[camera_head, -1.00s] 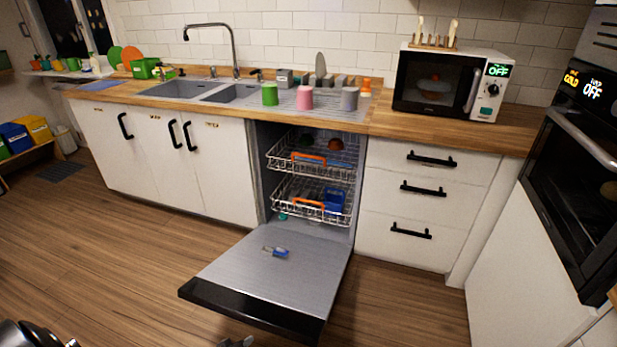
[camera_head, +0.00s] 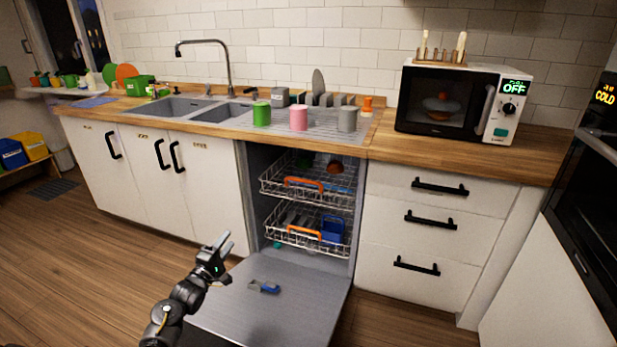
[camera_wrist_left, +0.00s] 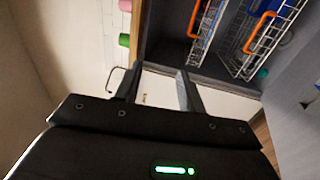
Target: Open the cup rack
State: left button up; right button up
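The dishwasher stands open with two wire racks inside. The upper rack (camera_head: 308,187), likely the cup rack, has an orange handle (camera_head: 304,183) and sits inside the cabinet with a few items on it. In the left wrist view the upper rack's orange handle (camera_wrist_left: 194,18) shows near the top. The lower rack (camera_head: 300,232) also has an orange handle and holds a blue basket (camera_head: 332,228). My left gripper (camera_head: 227,243) is open and empty, in front of and left of the racks, above the lowered door. Its fingers (camera_wrist_left: 160,85) stand apart. My right gripper is not in view.
The lowered door (camera_head: 290,310) spreads out below the racks, with a small blue-handled item (camera_head: 264,287) on it. Green, pink and grey cups (camera_head: 298,118) stand on the counter above. A drawer cabinet (camera_head: 430,230) is to the right, and floor is clear at left.

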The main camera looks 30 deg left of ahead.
aim_at(310, 181)
jog(key=i, duration=1.05)
